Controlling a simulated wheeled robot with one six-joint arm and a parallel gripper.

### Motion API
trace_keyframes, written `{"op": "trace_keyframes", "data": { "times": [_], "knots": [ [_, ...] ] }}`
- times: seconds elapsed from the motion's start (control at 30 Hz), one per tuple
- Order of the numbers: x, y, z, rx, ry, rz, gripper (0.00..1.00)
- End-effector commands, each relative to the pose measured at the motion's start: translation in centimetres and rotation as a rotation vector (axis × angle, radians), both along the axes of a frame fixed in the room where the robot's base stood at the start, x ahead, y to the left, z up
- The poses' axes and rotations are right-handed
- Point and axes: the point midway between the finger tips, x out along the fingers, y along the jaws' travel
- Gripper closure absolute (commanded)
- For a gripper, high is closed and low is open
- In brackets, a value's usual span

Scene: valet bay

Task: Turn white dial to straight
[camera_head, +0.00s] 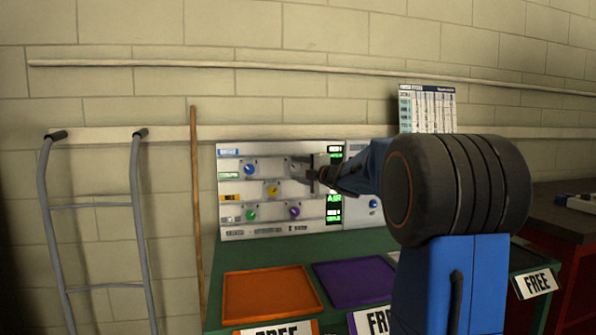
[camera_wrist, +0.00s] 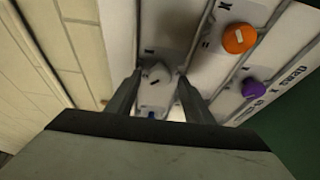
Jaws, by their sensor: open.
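The white dial (camera_wrist: 157,73) is on the light control panel (camera_head: 232,233). In the wrist view it shows between my two fingertips, with a raised grip and a small dark mark; its exact setting is hard to read. My gripper (camera_wrist: 160,77) is open, with one finger to each side of the dial in the picture. I cannot tell whether either finger touches it. In the head view my gripper (camera_head: 301,171) is in front of the panel's upper middle and covers most of the dial there.
The panel also carries a blue dial (camera_head: 249,169), a yellow dial (camera_head: 272,190), a green dial (camera_head: 251,214) and a purple dial (camera_head: 294,211). An orange tray (camera_head: 268,292) and a purple tray (camera_head: 352,283) lie on the green bench below. A wooden pole (camera_head: 195,220) leans at left.

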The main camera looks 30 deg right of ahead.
Motion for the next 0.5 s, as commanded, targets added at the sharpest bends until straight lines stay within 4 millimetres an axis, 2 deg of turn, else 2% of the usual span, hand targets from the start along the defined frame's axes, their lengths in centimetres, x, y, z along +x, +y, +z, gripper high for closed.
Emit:
{"op": "trace_keyframes", "data": {
  "times": [0.17,0.5],
  "knots": [
    [-2.1,-0.3,0.1,-0.001,-0.001,-0.002,0.53],
    [-8.7,-1.0,0.1,-0.001,-0.001,-0.003,0.53]
  ]
}}
